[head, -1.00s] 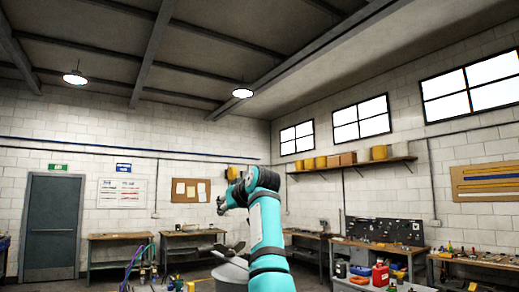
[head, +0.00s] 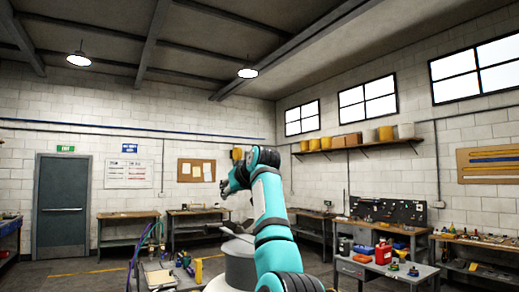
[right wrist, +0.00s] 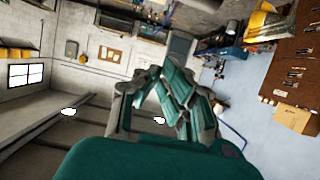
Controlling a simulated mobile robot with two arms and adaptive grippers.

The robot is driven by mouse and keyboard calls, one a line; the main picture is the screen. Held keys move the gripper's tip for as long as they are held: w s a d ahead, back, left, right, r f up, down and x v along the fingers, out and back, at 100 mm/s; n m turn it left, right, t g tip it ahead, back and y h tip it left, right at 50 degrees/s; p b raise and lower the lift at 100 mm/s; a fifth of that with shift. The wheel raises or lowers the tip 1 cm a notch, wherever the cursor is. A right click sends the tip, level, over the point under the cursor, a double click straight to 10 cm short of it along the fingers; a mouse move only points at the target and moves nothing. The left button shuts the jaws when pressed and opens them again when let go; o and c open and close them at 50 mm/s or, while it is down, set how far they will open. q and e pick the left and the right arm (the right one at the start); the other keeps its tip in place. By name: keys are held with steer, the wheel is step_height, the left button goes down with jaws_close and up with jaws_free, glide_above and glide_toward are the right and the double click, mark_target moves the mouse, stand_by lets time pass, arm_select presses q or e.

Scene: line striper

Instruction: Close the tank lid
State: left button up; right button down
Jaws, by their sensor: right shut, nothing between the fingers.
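The grey round tank (head: 238,268) stands at the bottom centre of the head view, partly hidden behind my right arm. A thin grey piece (head: 236,229), perhaps the lid, sticks up at its top; I cannot tell its exact angle. My right gripper (head: 224,188) is above and slightly left of the tank, apart from it. In the right wrist view its teal and grey fingers (right wrist: 175,98) are shut and empty. The tank and lid cannot be made out in the right wrist view. My left gripper is out of view.
Purple hoses (head: 144,240) and a yellow part (head: 198,271) are left of the tank. A workbench (head: 350,268) with a red can (head: 383,252) stands to the right. More benches (head: 127,216) line the back wall, beside a grey door (head: 62,206).

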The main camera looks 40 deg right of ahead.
steer(key=v, duration=1.1)
steer(key=shift+s, duration=0.2)
steer(key=shift+d, duration=0.15)
